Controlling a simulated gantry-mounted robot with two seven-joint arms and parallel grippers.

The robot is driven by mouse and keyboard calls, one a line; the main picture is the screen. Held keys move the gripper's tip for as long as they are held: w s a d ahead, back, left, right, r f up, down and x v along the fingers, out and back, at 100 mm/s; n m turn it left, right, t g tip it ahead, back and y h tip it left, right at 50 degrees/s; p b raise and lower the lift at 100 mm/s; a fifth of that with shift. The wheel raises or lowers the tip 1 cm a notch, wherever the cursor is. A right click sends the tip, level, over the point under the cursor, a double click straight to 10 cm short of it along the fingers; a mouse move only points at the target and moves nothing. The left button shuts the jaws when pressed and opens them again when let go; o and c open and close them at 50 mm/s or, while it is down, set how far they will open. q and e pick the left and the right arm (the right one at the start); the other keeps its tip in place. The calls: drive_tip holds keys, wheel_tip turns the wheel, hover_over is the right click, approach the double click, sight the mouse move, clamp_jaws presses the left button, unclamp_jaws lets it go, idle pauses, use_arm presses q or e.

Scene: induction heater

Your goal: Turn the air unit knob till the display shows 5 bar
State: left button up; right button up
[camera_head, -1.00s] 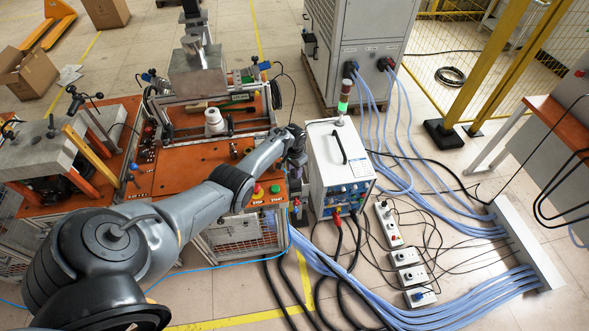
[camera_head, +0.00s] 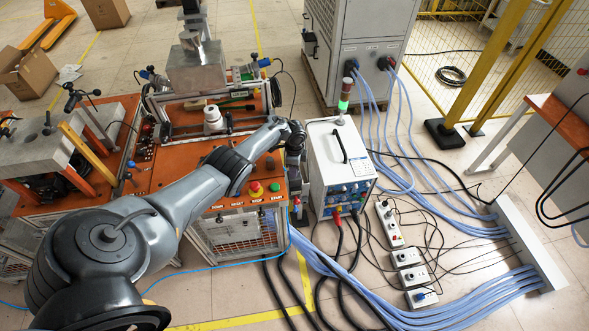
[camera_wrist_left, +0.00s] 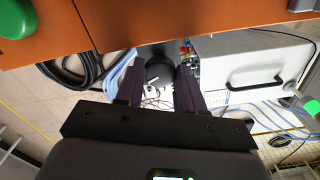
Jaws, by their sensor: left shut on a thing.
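The air unit knob (camera_wrist_left: 160,72) is a dark round cap between the fingers in the left wrist view. My left gripper (camera_wrist_left: 158,76) is shut on it, with one dark finger on each side. In the head view my left gripper (camera_head: 298,187) points down in the gap between the orange bench and the white heater box; my own wrist hides the knob there. I cannot see the pressure display or any reading on it. My right gripper is in neither view.
The white heater box (camera_head: 340,160) stands close to the right of my gripper. The orange bench (camera_head: 180,165) with a red stop button (camera_head: 256,187) and a green start button (camera_head: 275,189) is on the left. Blue hoses (camera_head: 400,150) and black cables run over the floor.

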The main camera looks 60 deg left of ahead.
use_arm(q)
drive_tip(key=m+b, duration=0.1)
drive_tip(key=m, duration=0.3)
drive_tip(key=shift+b, duration=0.3)
drive_tip(key=shift+m, duration=0.3)
drive_tip(key=o, duration=0.8)
drive_tip(key=shift+c, duration=0.2)
